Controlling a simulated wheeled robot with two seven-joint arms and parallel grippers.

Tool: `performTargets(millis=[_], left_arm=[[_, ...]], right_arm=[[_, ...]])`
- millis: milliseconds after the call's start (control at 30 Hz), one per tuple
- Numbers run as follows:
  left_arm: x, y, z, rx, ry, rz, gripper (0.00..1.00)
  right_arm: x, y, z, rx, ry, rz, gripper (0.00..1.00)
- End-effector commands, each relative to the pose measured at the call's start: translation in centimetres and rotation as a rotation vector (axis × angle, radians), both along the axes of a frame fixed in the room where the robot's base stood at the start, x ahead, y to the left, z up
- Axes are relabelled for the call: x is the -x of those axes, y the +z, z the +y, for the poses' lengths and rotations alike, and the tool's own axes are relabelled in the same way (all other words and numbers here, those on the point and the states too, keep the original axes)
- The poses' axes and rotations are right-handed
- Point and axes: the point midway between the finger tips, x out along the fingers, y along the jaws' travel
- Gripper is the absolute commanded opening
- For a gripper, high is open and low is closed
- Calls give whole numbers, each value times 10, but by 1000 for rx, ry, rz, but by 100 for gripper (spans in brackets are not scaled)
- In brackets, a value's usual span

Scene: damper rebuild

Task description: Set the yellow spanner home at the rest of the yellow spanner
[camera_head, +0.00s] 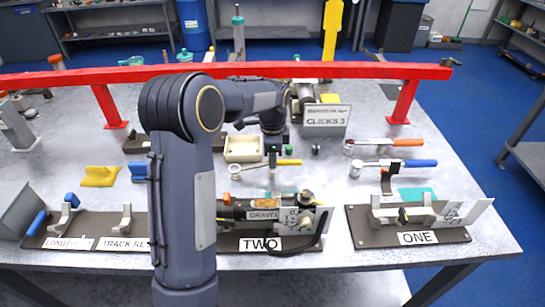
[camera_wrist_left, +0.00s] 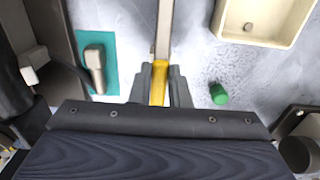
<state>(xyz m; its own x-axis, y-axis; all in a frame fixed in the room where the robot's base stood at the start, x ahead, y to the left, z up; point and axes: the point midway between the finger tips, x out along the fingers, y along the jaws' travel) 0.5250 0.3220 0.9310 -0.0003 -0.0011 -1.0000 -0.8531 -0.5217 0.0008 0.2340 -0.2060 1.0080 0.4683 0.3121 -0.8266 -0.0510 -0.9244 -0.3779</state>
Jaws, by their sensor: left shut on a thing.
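The yellow spanner has a yellow handle (camera_head: 291,162) and a grey ring head (camera_head: 235,168). It lies level across the middle of the bench in the head view, just in front of the cream tray. My left gripper (camera_head: 272,162) is shut on its yellow handle. In the left wrist view the gripper (camera_wrist_left: 161,88) has the handle (camera_wrist_left: 159,84) between its fingers, and the grey shank (camera_wrist_left: 164,35) runs away from it. I cannot tell whether the spanner touches the bench. A yellow piece (camera_head: 100,177) at the left may be its rest; no label shows. My right gripper is out of view.
The cream tray (camera_head: 245,149) stands close behind the spanner. A fixture marked TWO (camera_head: 260,244) lies in front, and one marked ONE (camera_head: 418,238) lies right. Orange- (camera_head: 408,142) and blue-handled (camera_head: 422,163) tools lie right. A red rail (camera_head: 370,71) crosses the back.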

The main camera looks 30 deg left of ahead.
Motion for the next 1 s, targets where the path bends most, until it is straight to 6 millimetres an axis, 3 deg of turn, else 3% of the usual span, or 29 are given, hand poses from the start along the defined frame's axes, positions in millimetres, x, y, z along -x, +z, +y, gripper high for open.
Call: performTargets(millis=[1000], left_arm=[[0, -15, 0, 1, 1, -1, 0]], right_arm=[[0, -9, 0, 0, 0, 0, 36]])
